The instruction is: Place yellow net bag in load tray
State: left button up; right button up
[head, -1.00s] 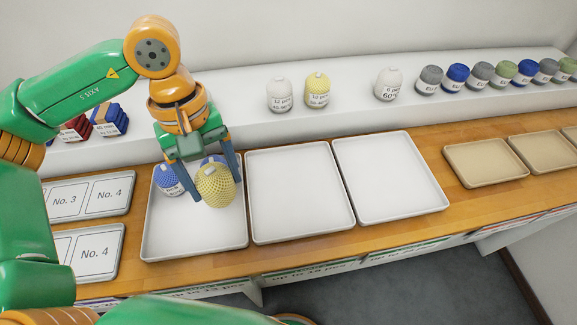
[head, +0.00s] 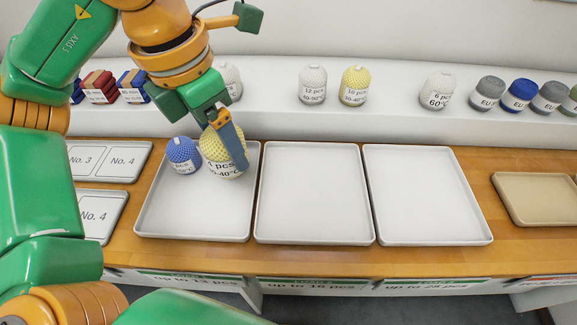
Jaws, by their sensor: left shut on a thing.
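My left gripper (head: 228,152) is shut on a yellow net bag (head: 215,150) with a printed white label. The near finger lies across the bag's right side; the other finger is hidden. The yellow bag is at the far part of the left white load tray (head: 200,215), and I cannot tell whether it touches the tray floor. A blue net bag (head: 183,153) stands in the same tray, just left of the yellow one. My right gripper is not in view.
Two empty white trays stand to the right, a middle one (head: 315,195) and a right one (head: 428,195). Another yellow bag (head: 355,86) and a white bag (head: 312,85) stand on the back shelf. Number plates (head: 108,160) lie to the left. A beige tray (head: 540,200) is at far right.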

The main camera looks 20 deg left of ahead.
pick_arm(q)
jog(key=w+d+f, duration=0.2)
jog(key=w+f, duration=0.1)
jog(key=w, duration=0.1)
jog(key=w+d+f+p, duration=0.1)
jog(key=w+d+f, duration=0.1)
jog(key=w+f, duration=0.1)
jog(key=w+d+f+p, duration=0.1)
jog(key=w+f, duration=0.2)
jog(key=w, duration=0.1)
jog(key=shift+w+d+f, duration=0.3)
jog(key=shift+d, duration=0.1)
notch_tip(320, 180, down, 3)
jog(key=shift+r+p, duration=0.15)
jog(key=shift+p, duration=0.35)
jog(key=shift+f+b, duration=0.35)
jog(key=o, duration=1.3)
jog(key=shift+r+p, duration=0.35)
jog(key=shift+r, duration=0.05)
jog(key=r, duration=0.4)
jog(key=s+r, duration=0.1)
jog(key=r, duration=0.2)
jog(key=a+r, duration=0.1)
jog(key=r, duration=0.3)
jog(key=shift+s+r+b, duration=0.3)
jog(key=shift+b, duration=0.05)
